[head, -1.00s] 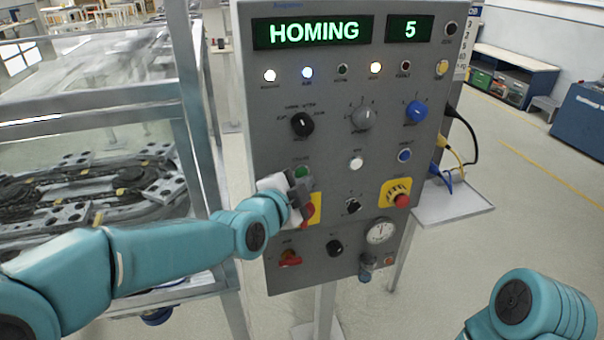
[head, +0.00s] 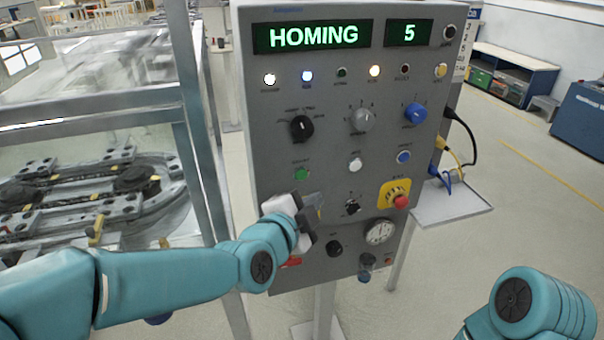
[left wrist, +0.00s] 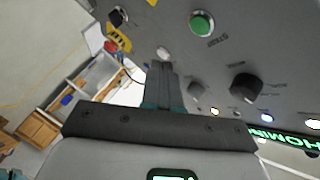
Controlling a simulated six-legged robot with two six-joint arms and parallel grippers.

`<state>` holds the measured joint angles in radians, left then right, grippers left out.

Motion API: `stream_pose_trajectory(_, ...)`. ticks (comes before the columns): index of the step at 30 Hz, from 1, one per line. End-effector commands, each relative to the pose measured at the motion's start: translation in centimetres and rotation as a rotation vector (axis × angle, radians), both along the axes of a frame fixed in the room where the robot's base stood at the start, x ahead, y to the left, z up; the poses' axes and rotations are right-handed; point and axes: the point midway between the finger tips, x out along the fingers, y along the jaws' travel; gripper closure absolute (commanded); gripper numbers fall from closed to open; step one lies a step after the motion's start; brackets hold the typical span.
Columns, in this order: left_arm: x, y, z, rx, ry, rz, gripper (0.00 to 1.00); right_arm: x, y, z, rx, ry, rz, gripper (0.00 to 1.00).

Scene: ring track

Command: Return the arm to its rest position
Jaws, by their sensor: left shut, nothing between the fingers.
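My left gripper (head: 318,207) is in front of the lower left part of the grey control panel (head: 330,110) in the head view. Its fingers are shut and empty; they also show closed together in the left wrist view (left wrist: 163,85). A green button (head: 302,174) is above it and is clear of the fingers; it also shows in the left wrist view (left wrist: 202,23). The gripper partly hides a red control (head: 291,262) below it. The panel display (head: 315,34) reads HOMING and 5. My right arm shows at the lower right, but its gripper is out of view.
A metal-framed enclosure (head: 180,95) with a track (head: 85,195) stands left of the panel. A red emergency button (head: 401,201) on a yellow plate and a side shelf (head: 450,205) with cables are at the right. Open floor lies beyond.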

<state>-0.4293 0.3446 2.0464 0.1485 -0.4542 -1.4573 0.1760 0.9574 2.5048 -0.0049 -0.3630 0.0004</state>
Motion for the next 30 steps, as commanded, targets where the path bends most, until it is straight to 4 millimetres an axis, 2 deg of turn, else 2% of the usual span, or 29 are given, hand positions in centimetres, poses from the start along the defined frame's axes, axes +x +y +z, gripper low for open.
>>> stream_pose_trajectory(15, 0.0, 0.0, 0.0, 0.0, 0.0, 0.0, 1.0, 0.0, 0.0, 0.0, 0.0, 0.0, 0.0, 0.57)
stream_pose_trajectory(17, 0.0, 0.1, -0.5, -0.003, 0.013, 0.003, 1.0, 0.0, 0.0, 0.0, 0.0, 0.0, 0.0, 0.57)
stream_pose_trajectory(18, 0.1, 0.3, -1.4, -0.012, 0.036, 0.008, 1.0, 0.0, 0.0, 0.0, 0.0, 0.0, 0.0, 0.57)
stream_pose_trajectory(20, 0.1, 0.8, -3.7, -0.034, 0.1, 0.027, 1.0, 0.0, 0.0, 0.0, 0.0, 0.0, 0.0, 0.57)
stream_pose_trajectory(23, -0.4, 2.4, -10.1, -0.107, 0.282, 0.088, 1.0, 0.0, 0.0, 0.0, 0.0, 0.0, 0.0, 0.57)
stream_pose_trajectory(25, -1.6, 4.0, -15.7, -0.18, 0.45, 0.16, 1.0, 0.0, 0.0, 0.0, 0.0, 0.0, 0.0, 0.57)
stream_pose_trajectory(27, -3.6, 5.7, -21.2, -0.258, 0.621, 0.249, 1.0, 0.0, 0.0, 0.0, 0.0, 0.0, 0.0, 0.57)
stream_pose_trajectory(29, -5.8, 7.1, -25.6, -0.33, 0.768, 0.338, 1.0, 0.0, 0.0, 0.0, 0.0, 0.0, 0.0, 0.57)
stream_pose_trajectory(30, -7.6, 7.9, -28.4, -0.38, 0.867, 0.404, 1.0, 0.0, 0.0, 0.0, 0.0, 0.0, 0.0, 0.57)
